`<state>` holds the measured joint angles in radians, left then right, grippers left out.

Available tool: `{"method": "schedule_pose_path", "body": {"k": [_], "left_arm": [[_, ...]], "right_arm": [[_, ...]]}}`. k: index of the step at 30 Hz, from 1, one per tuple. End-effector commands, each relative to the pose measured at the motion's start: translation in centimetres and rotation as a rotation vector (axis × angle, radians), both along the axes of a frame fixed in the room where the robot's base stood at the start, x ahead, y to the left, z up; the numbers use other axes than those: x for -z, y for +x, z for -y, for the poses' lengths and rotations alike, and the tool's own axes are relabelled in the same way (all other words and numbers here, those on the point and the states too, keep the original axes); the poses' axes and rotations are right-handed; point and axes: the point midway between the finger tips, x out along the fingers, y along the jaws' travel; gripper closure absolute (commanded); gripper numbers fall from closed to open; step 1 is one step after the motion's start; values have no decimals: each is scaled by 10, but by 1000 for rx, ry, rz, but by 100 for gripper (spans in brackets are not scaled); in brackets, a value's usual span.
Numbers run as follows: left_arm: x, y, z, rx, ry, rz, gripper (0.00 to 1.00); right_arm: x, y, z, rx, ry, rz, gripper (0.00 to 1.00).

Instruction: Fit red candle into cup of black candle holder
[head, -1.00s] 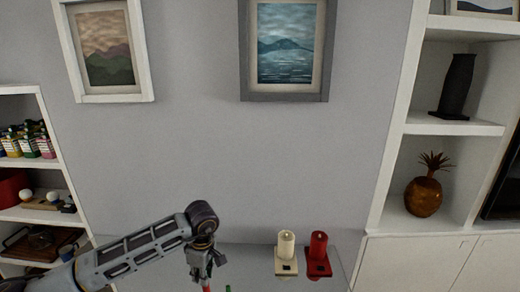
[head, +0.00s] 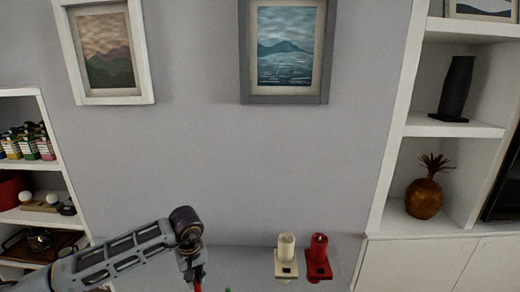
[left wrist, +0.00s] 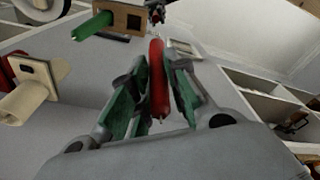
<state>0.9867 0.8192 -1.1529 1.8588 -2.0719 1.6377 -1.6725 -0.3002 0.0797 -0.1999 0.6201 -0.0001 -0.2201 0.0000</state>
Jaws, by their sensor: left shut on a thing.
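My left gripper (left wrist: 157,88) has green-padded fingers and is shut on the red candle (left wrist: 158,70), which sticks out past the fingertips. In the head view my left gripper (head: 193,272) is at the bottom edge, with a bit of the red candle (head: 198,286) below it. A small dark thing (left wrist: 156,12) at the top of the left wrist view, near the candle's far end, may be the black candle holder. Whether they touch, I cannot tell. No black holder can be made out in the head view. My right gripper is not in view.
A cream candle (head: 286,246) in a cream holder and another red candle (head: 319,246) in a red holder stand to the right. A green candle (left wrist: 93,25) at a wooden-coloured holder (left wrist: 128,17) is close by. Shelves (head: 25,215) stand at the left.

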Motion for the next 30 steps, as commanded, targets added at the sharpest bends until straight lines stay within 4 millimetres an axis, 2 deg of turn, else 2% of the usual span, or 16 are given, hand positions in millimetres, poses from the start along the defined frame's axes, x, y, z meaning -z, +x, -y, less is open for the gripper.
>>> {"method": "schedule_pose_path", "body": {"k": [18, 30], "left_arm": [[1, 2, -14, 450, 0, 0, 100], [1, 2, -16, 539, -1, -1, 100]], "right_arm": [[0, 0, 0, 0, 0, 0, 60], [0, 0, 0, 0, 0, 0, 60]]}}
